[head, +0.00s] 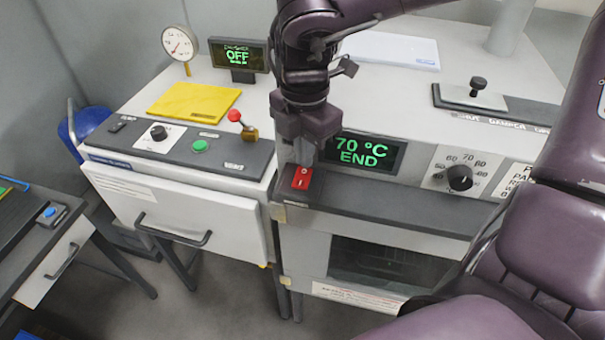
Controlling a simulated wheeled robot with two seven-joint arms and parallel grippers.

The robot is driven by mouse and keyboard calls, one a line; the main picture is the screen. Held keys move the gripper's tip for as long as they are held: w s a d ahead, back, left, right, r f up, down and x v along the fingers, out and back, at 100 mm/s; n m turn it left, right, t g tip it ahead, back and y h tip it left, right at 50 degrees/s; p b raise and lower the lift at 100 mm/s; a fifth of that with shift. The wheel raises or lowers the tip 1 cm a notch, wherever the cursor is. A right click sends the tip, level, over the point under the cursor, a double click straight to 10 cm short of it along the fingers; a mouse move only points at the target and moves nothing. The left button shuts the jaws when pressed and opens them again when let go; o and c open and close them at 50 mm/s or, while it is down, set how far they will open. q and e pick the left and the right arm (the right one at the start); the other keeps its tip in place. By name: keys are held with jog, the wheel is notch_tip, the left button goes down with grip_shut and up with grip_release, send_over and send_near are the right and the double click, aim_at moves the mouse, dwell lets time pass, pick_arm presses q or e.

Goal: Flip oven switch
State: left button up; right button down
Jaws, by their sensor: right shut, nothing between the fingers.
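The oven switch (302,177) is a small red rocker marked with a circle and a line, at the left end of the oven's front ledge. The oven (390,222) has a dark window below, and its green display (368,152) reads 70 °C END. My right gripper (298,163) points down right at the upper edge of the switch, shut with nothing held. I cannot tell whether it touches the switch. My left gripper is not in view.
A black dial (459,178) sits right of the display. To the left, a drawer unit carries a red-knobbed lever (235,116), a green button (200,146) and a yellow plate (193,101). A small OFF display (239,56) and a round gauge (180,43) stand behind.

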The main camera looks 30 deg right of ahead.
aim_at(304, 172)
jog(key=shift+f+b, duration=0.75)
dwell(0.4)
notch_tip(304, 172, up, 7)
jog(key=p, duration=0.4)
dwell(0.5)
jog(key=shift+f, duration=0.1)
dwell(0.4)
